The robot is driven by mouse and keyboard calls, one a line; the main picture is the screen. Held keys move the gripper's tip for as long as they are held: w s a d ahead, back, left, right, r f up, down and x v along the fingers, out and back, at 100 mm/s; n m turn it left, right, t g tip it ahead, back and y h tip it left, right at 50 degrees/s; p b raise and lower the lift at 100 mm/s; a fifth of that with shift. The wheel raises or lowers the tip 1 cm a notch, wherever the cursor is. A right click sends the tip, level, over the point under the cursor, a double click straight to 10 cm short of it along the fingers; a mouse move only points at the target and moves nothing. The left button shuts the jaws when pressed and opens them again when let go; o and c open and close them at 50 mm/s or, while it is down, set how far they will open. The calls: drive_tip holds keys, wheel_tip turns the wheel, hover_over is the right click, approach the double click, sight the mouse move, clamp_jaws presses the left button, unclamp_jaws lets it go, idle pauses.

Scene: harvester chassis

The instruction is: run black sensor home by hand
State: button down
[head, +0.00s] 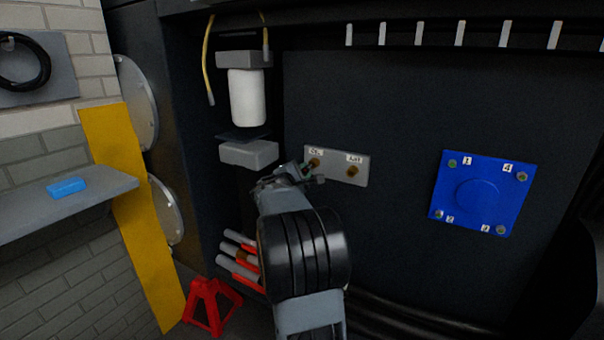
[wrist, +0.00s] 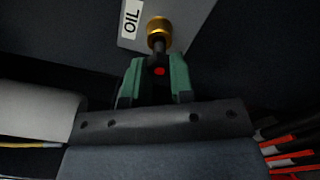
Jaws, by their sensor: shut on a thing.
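The grey sensor plate (head: 335,168) is on the dark chassis wall and carries two brass fittings. The left brass fitting (head: 315,162) is beside an OIL label; in the wrist view this fitting (wrist: 158,28) is straight ahead of the fingers. The right brass fitting (head: 352,171) has its own small label. My gripper (head: 307,171) is at the left fitting, its green fingers shut on the black sensor (wrist: 160,59), which shows as a dark body with a red spot. The sensor is in line with the fitting and appears to meet it; how deep it sits is hidden.
A blue cover (head: 478,193) with numbered bolts is to the right. A white filter (head: 247,97) and yellow hoses (head: 207,60) are up left. Red-and-grey cylinders (head: 238,258) and a red stand (head: 212,305) are below left.

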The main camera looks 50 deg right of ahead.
drive_tip(key=shift+b+x, duration=0.35)
drive_tip(key=shift+x, duration=0.95)
drive_tip(key=shift+b, duration=0.75)
idle(0.8)
drive_tip(key=shift+f+b, duration=0.2)
drive_tip(key=shift+b, duration=0.1)
drive_tip(key=m+b, duration=0.1)
drive_tip(key=b, duration=0.2)
drive_tip(key=shift+f+m+b, duration=0.3)
drive_tip(key=shift+m, duration=0.1)
drive_tip(key=m+b, duration=0.3)
drive_tip(key=shift+r+b, duration=0.2)
drive_tip(key=shift+b, duration=0.2)
drive_tip(key=shift+r+m+b, duration=0.3)
drive_tip(key=shift+r+m, duration=0.05)
drive_tip(key=shift+m, duration=0.15)
